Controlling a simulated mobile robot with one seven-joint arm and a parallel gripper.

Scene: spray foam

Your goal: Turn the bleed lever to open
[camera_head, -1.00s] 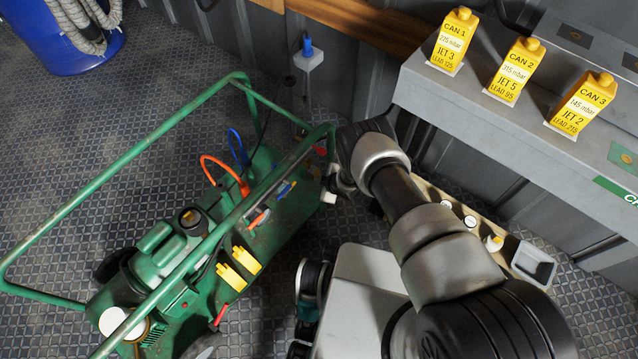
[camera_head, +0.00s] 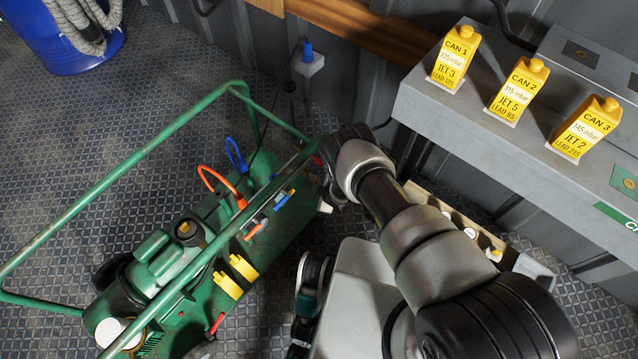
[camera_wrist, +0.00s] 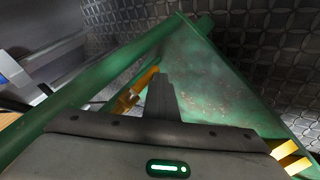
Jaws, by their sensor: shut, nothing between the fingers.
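The green machine (camera_head: 190,255) stands on the floor inside its tube frame. On its top are orange and blue handles (camera_head: 256,229) (camera_head: 283,197), yellow pieces (camera_head: 236,277) and a small red lever (camera_head: 216,323). I cannot tell which part is the bleed lever. In the wrist view, my gripper (camera_wrist: 161,88) is shut and empty over the green panel (camera_wrist: 205,75). A yellow-orange lever-like part (camera_wrist: 136,92) lies just left of the fingertips; contact cannot be told.
A green tube (camera_wrist: 85,90) of the frame runs close along the left of my fingers. A grey bench (camera_head: 465,125) with yellow cans (camera_head: 518,90) stands at the right, above a low wooden tray (camera_head: 430,203). A blue drum (camera_head: 65,40) is far left; floor between is clear.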

